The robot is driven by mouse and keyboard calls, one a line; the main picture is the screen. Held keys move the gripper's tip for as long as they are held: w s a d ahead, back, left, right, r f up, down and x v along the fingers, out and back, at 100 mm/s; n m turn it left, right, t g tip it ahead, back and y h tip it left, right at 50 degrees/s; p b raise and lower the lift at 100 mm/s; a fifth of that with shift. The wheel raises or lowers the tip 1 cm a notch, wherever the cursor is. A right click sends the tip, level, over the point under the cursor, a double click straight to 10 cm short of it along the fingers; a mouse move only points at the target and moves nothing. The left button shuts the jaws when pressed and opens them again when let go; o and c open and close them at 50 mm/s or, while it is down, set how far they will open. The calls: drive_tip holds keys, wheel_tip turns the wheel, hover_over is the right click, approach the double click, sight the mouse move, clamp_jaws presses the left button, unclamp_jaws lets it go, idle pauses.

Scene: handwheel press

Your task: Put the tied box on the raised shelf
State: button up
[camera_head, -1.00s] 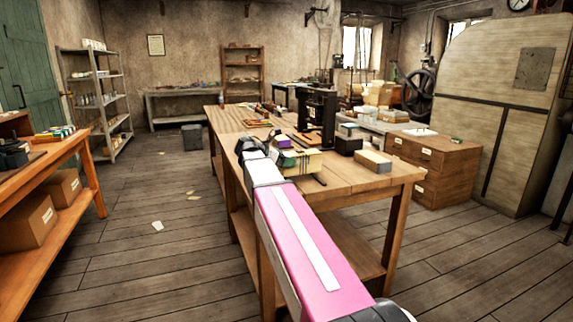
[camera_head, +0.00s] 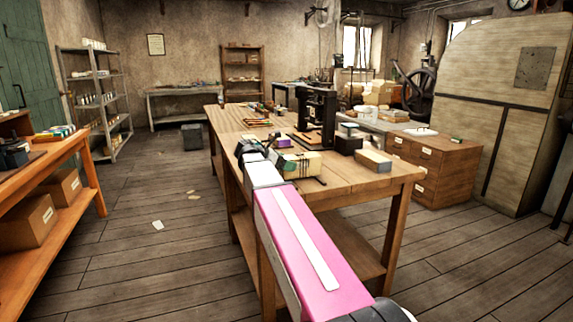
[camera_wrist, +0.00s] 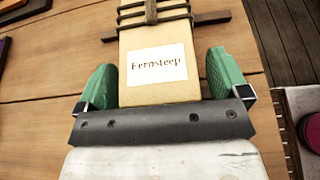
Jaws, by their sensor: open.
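The tied box (camera_wrist: 128,64) is tan with a white label and dark cords around its far part, over a dark bar. It lies on the wooden worktable (camera_head: 370,182), where its corded side also shows in the head view (camera_head: 304,164). My gripper (camera_wrist: 160,84) is open, its two green fingers on either side of the box's near end. Small gaps seem to remain, but contact is hard to judge. In the head view my arm hides part of the box. I cannot clearly pick out the raised shelf.
A black press (camera_head: 317,118) stands on the table behind the box. Wooden drawers (camera_head: 432,165) stand beyond the table. Open floor lies left of the table.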

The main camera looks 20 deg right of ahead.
drive_tip(key=v, duration=1.1)
drive_tip(key=shift+o, duration=0.5)
drive_tip(key=shift+a+r, duration=0.15)
drive_tip(key=shift+a, duration=0.1)
drive_tip(key=f+h, duration=0.4)
drive_tip(key=shift+d+f, duration=0.15)
drive_tip(key=shift+d, duration=0.25)
drive_tip(key=d, duration=0.5)
drive_tip(key=shift+d, duration=0.25)
drive_tip(key=shift+w+d+f, duration=0.1)
drive_tip(key=shift+d+f, duration=0.05)
drive_tip(key=shift+d, duration=1.15)
drive_tip(key=shift+w+d+f, duration=0.1)
drive_tip(key=shift+d+f, duration=0.05)
drive_tip(key=shift+d, duration=1.15)
drive_tip(key=c, duration=1.1)
drive_tip(key=shift+r, duration=0.2)
